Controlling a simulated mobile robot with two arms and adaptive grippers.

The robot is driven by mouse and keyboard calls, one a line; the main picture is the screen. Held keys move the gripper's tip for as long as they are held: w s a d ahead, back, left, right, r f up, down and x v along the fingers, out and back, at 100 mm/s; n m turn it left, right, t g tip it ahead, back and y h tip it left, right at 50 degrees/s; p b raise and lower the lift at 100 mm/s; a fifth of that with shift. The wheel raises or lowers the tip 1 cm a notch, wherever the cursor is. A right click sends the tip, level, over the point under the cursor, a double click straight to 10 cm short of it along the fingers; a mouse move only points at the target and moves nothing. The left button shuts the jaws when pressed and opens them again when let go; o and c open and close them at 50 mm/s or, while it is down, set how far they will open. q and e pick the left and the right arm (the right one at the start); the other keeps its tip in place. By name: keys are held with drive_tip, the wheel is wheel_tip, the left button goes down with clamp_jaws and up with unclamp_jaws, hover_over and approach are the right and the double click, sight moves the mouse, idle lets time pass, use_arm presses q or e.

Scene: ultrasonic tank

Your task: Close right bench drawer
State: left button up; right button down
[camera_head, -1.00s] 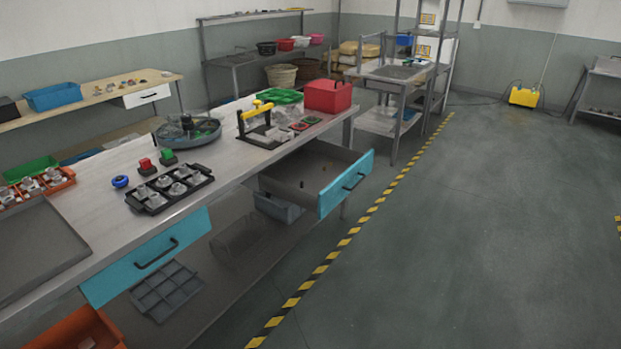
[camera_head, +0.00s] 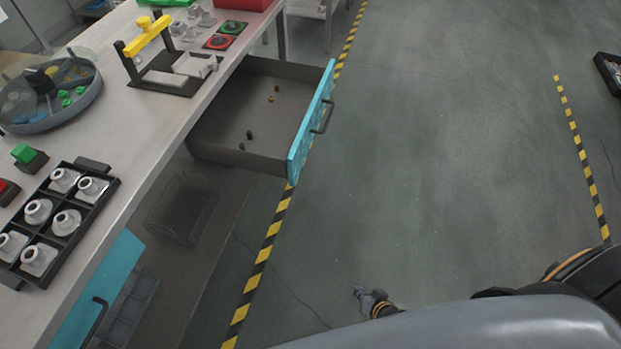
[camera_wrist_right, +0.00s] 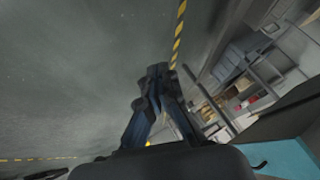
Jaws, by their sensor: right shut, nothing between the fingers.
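The right bench drawer (camera_head: 309,128) is pulled far out from the bench in the head view. It has a teal front with a dark handle (camera_head: 322,117) and a grey box with a few small parts inside. My right gripper (camera_head: 361,293) is in front of the drawer, toward the bottom of the head view, apart from it over the floor. Its dark fingers (camera_wrist_right: 158,72) are together and empty in the right wrist view. A teal panel (camera_wrist_right: 280,160) shows at the lower right there. My left gripper is not in view.
The bench top (camera_head: 150,130) holds a black tray of metal parts (camera_head: 108,196), a round carousel (camera_head: 50,98) and a yellow-handled press (camera_head: 150,35). A second teal drawer (camera_head: 90,300) is at lower left. Open floor lies right of the drawer, with striped tape (camera_head: 262,255).

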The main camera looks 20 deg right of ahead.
sight(297, 165)
drive_tip(key=w+a+r+m+t+y+b, duration=0.1)
drive_tip(key=w+a+r+m+t+b, duration=0.1)
drive_tip(key=w+r+m+t, duration=0.8)
drive_tip(key=w+a+r+m+y+b, duration=0.15)
drive_tip(key=w+r, duration=0.45)
drive_tip(key=r, duration=1.1)
drive_tip(key=shift+n, duration=0.25)
drive_tip(key=x, duration=0.4)
drive_tip(key=a+p+x, duration=0.1)
drive_tip(key=x, duration=0.7)
drive_tip(key=shift+s+a+f, duration=0.15)
drive_tip(key=shift+a+f, duration=0.05)
drive_tip(key=shift+f, duration=0.15)
drive_tip(key=shift+w+a, duration=0.25)
drive_tip(key=shift+a, duration=0.2)
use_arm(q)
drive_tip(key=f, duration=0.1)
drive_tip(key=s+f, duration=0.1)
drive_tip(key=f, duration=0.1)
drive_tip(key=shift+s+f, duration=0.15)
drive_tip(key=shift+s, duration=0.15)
use_arm(e)
drive_tip(key=shift+f, duration=0.1)
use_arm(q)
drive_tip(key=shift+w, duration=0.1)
